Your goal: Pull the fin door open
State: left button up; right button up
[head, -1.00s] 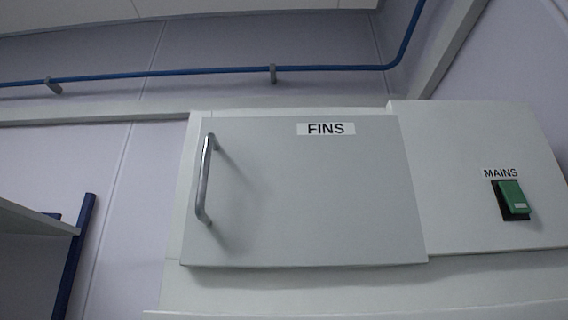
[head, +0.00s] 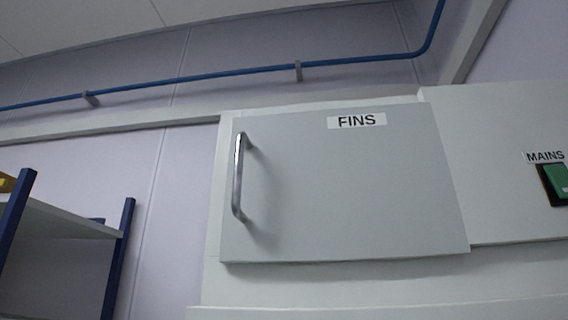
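The fin door (head: 350,195) is a flat light grey panel on the front of a white cabinet. Neither of my grippers shows in the head view.
To the right of the door is a green MAINS switch (head: 555,183) on the white cabinet (head: 500,150). A shelf unit with dark blue posts (head: 119,258) stands at the left. A blue pipe (head: 230,74) runs along the wall above.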

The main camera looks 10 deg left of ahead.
aim_at(374, 182)
jog(key=z, duration=0.35)
jog(key=k, duration=0.95)
jog(key=u, duration=1.05)
